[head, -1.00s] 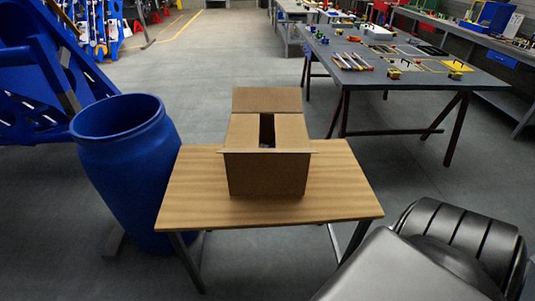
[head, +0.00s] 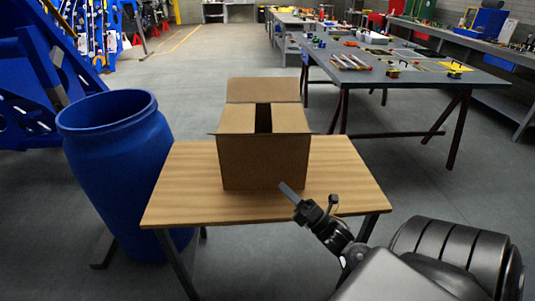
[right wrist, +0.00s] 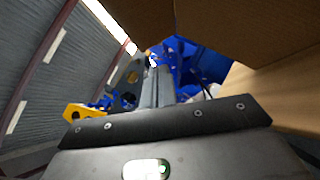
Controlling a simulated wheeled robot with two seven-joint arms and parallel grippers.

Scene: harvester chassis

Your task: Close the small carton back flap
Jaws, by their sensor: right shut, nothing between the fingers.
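The small carton (head: 264,163) stands upright on a wooden table in the head view. Its back flap (head: 263,90) is raised and leans up at the far side. The two side flaps lie folded inward with a dark gap between them. A front flap shows only as a thin edge along the near top. In the right wrist view the shut fingers (right wrist: 158,88) point past brown cardboard (right wrist: 240,25). My left gripper is not in view.
The wooden table (head: 185,190) has bare room on both sides of the carton. A blue barrel (head: 120,170) stands close to the table's left. A grey workbench (head: 410,72) with tools stands behind at the right.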

